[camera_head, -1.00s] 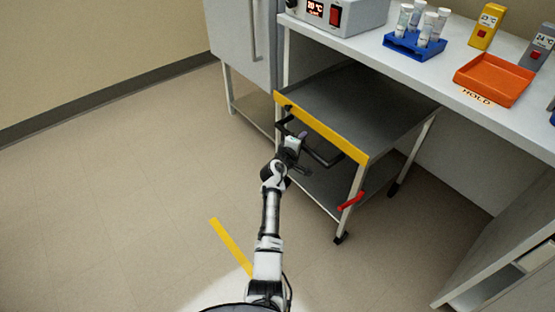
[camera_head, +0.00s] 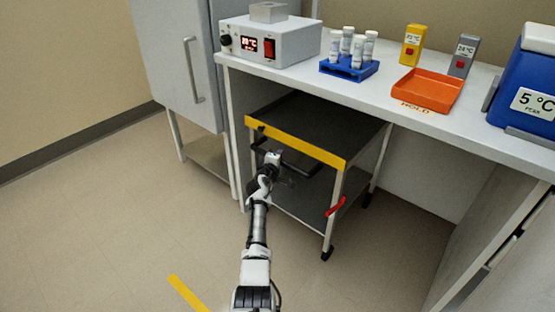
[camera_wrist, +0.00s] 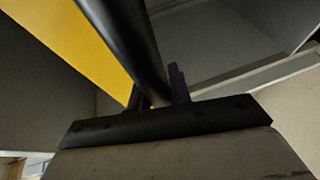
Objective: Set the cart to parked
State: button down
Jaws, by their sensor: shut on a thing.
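The cart (camera_head: 335,165) is a grey two-shelf cart with a yellow front edge (camera_head: 290,141) and a black push handle below that edge. It stands largely under the bench, its front facing me. My gripper (camera_head: 272,163) is at the cart's front and shut on the black handle (camera_wrist: 128,40), which runs between the fingers in the wrist view. The yellow edge also shows there (camera_wrist: 75,45). A red lever (camera_head: 335,207) sticks out low on the cart's right front leg. My arm hides part of the lower shelf.
The bench (camera_head: 400,120) above holds a heater box (camera_head: 285,45), a blue tube rack (camera_head: 348,70), an orange tray (camera_head: 428,90) and a blue cooler (camera_head: 528,95). A grey cabinet (camera_head: 175,65) stands left. A yellow strip (camera_head: 188,293) marks the open floor in front.

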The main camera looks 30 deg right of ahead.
jog(key=shift+d+r, duration=0.15)
jog(key=shift+r, duration=0.1)
jog(key=c, duration=1.3)
grip_release()
jog(key=shift+d+f, duration=0.1)
jog(key=p+v, duration=0.3)
jog(key=v, duration=1)
jog(key=shift+s+a, duration=0.2)
jog(key=shift+a, duration=0.15)
